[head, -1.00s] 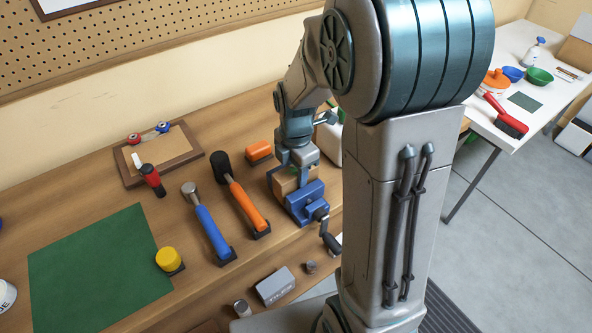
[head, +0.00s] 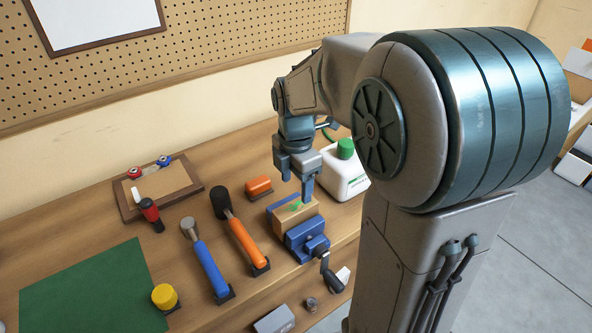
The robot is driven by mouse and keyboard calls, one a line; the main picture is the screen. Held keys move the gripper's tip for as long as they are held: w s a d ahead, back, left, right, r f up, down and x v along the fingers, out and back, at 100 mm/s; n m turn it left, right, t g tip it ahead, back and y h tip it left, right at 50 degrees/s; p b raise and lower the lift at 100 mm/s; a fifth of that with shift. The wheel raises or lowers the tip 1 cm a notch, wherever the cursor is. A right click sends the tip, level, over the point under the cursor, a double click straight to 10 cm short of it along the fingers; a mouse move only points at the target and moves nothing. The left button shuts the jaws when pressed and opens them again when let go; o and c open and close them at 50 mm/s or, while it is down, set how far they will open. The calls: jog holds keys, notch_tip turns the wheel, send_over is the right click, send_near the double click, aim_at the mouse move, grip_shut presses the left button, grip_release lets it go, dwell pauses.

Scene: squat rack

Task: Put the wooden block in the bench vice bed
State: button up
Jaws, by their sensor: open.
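The wooden block (head: 294,214) lies in the bed of the blue bench vice (head: 306,239), between its jaws, near the front right of the workbench. A small green mark shows on the block's top. My gripper (head: 295,193) is open and points down just above the block, with its fingers apart. One finger reaches down close to the block's right end; I cannot tell whether it touches. The underside of the block is hidden by the vice.
A white bottle with a green cap (head: 345,172) stands close to the right of my gripper. An orange-handled mallet (head: 244,237), a blue-handled hammer (head: 209,264) and an orange object (head: 259,187) lie left of the vice. A green mat (head: 95,287) covers the bench's left part.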

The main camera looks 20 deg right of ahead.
jog(key=s+r+m+t, duration=0.3)
jog(key=s+m, duration=1.1)
jog(key=m, duration=0.7)
jog(key=shift+s+m, duration=0.2)
jog(key=shift+m, duration=0.1)
jog(key=shift+r, duration=0.1)
jog(key=c, duration=0.6)
jog(key=shift+o, duration=0.2)
jog(key=shift+d, duration=0.15)
